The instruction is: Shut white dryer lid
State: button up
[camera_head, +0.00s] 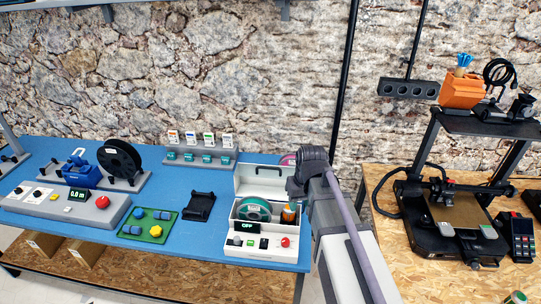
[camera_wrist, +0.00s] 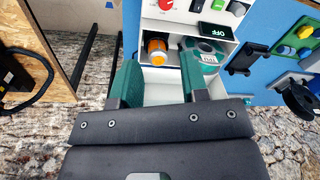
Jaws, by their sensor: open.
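The white dryer (camera_head: 262,250) stands at the right end of the blue table, its white lid (camera_head: 262,181) raised upright at the back. A green spool (camera_head: 252,208) and an orange container (camera_head: 289,213) sit inside; the front display reads OFF. In the wrist view the dryer (camera_wrist: 222,48) is upside down, with the orange container (camera_wrist: 157,50) and green spool (camera_wrist: 208,62) beyond the fingers. My gripper (camera_wrist: 158,68) is open, with its fingers apart at the lid side. I cannot tell whether it touches the lid. In the head view my arm hides the fingers.
Left of the dryer are a black holder (camera_head: 199,206), a green tray (camera_head: 150,226) with knobs, and a grey control box (camera_head: 68,208). A rack of cards (camera_head: 202,150) stands behind. A 3D printer (camera_head: 455,215) stands on the wooden table at right.

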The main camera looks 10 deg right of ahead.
aim_at(269, 178)
jog(key=w+r+n+p, duration=0.1)
jog(key=w+r+n, duration=0.1)
jog(key=w, duration=0.3)
jog(key=w+r+n+y, duration=0.1)
jog(key=w+r+n, duration=0.1)
jog(key=w, duration=0.3)
jog(key=w+r+n+t+p, duration=0.1)
jog(key=w+r+n, duration=0.1)
jog(key=w, duration=0.3)
jog(key=shift+w+a+y+p, duration=0.25)
jog(key=shift+a+y+p, duration=0.1)
jog(key=shift+y, duration=0.05)
jog(key=w+a+n+t+y, duration=0.1)
jog(key=w+n, duration=0.4)
jog(key=n, duration=0.1)
jog(key=shift+n, duration=0.9)
jog(key=b+x, duration=1)
jog(key=x, duration=0.1)
jog(key=shift+w+a+r+b, duration=0.15)
jog(key=shift+w+a+b, duration=0.05)
jog(key=shift+b, duration=0.2)
jog(key=shift+r, duration=0.15)
jog(key=shift+c, duration=0.5)
grip_shut()
